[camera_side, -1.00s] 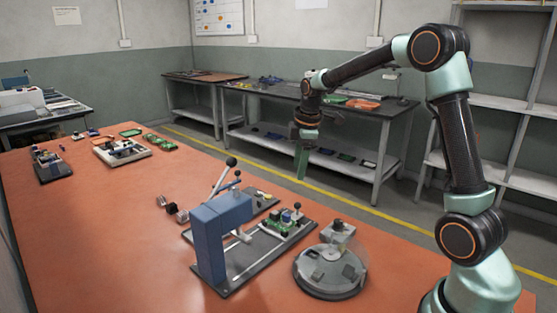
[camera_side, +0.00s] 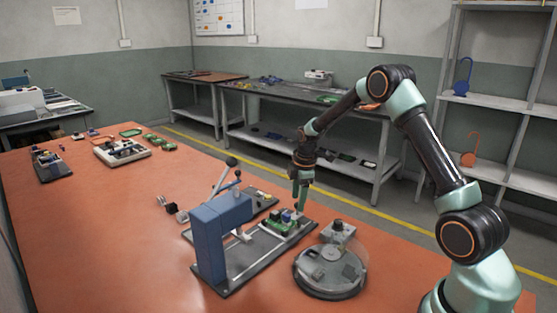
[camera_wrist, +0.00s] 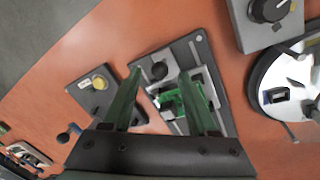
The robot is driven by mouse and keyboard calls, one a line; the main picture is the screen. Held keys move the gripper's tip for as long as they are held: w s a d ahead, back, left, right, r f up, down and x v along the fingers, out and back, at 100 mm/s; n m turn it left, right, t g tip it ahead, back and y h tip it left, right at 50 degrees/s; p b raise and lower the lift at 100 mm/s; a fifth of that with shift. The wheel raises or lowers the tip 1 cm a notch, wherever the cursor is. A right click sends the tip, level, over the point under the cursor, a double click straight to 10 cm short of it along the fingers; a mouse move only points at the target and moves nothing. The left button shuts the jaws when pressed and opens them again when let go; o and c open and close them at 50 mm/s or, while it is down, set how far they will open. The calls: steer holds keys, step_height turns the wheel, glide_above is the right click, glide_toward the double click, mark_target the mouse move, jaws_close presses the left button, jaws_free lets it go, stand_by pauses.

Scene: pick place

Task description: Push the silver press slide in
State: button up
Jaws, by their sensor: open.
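The blue press (camera_side: 222,232) stands on a dark base plate with pale rails on the orange table. Its slide (camera_side: 286,222), at the right end of the rails, carries a green board and a dark round knob. The slide also shows in the wrist view (camera_wrist: 166,112), with the green board (camera_wrist: 180,98) and the black knob (camera_wrist: 159,71). My gripper (camera_side: 302,204) is open and points down just above the slide. In the wrist view its two green fingers (camera_wrist: 165,88) sit apart, one left of the board and one over its right part. The gap between them looks empty.
A round, clear-covered turntable (camera_side: 330,272) stands close to the right of the press, with a grey knob box (camera_side: 338,232) behind it. A small plate with a yellow button (camera_wrist: 99,83) lies beside the slide. Open table lies left of the press.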

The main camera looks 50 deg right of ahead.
steer(key=shift+w+f, duration=0.15)
steer(key=shift+f, duration=0.55)
jaws_close()
stand_by(1.0)
